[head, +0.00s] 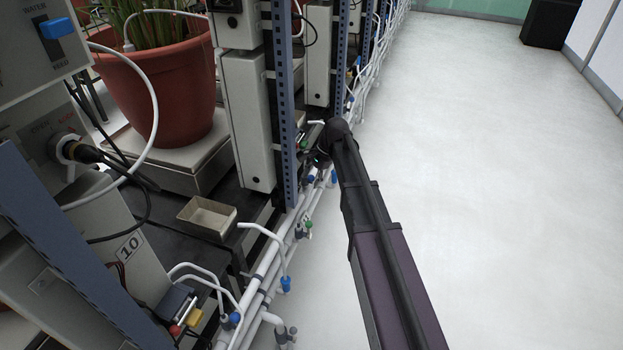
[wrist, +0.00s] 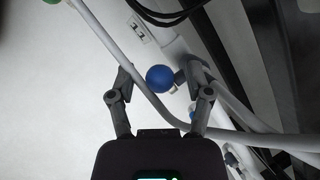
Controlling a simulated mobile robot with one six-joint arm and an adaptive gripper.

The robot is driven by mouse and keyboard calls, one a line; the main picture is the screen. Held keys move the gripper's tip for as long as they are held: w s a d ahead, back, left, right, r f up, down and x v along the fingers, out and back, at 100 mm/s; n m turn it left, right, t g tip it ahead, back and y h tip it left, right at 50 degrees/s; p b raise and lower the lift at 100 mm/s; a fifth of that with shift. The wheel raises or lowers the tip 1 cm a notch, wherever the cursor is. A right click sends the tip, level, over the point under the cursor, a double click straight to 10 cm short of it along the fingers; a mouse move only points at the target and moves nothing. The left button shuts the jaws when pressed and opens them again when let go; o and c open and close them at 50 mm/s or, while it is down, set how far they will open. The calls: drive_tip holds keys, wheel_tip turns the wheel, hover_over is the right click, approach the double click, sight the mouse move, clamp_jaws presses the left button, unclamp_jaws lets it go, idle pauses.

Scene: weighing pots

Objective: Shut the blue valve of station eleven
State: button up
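In the wrist view a round blue valve knob (wrist: 160,78) sits between the two fingertips of my gripper (wrist: 160,86). The fingers are apart, one on each side of the knob, with a visible gap on the left; on the right the knob's stem passes close to the finger. In the head view my gripper is mostly hidden by my own arm, low beside the rack.
A white pipe (wrist: 128,62) runs past the knob, and a green knob (wrist: 52,2) shows at the top left. In the head view, a rack post (head: 285,110), white pipes (head: 262,265) and station ten's label (head: 130,246) are left of my arm. Clear floor (head: 480,170) lies right.

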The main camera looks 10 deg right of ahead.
clamp_jaws()
drive_tip(key=shift+s+a+f+t, duration=0.1)
drive_tip(key=shift+s+t, duration=0.2)
drive_tip(key=shift+t, duration=0.1)
drive_tip(key=shift+f+t+h, duration=0.1)
drive_tip(key=shift+t+h, duration=0.2)
drive_tip(key=shift+o, duration=0.8)
unclamp_jaws()
drive_tip(key=shift+w, duration=0.2)
drive_tip(key=shift+w+r+g, duration=0.2)
drive_tip(key=shift+w+g, duration=0.05)
drive_tip(key=shift+g, duration=0.35)
drive_tip(key=shift+p+v, duration=0.75)
drive_tip(key=shift+v, duration=0.05)
drive_tip(key=w+d, duration=0.1)
drive_tip(key=d, duration=1.1)
drive_tip(key=shift+w+f, duration=0.2)
drive_tip(key=shift+w, duration=0.1)
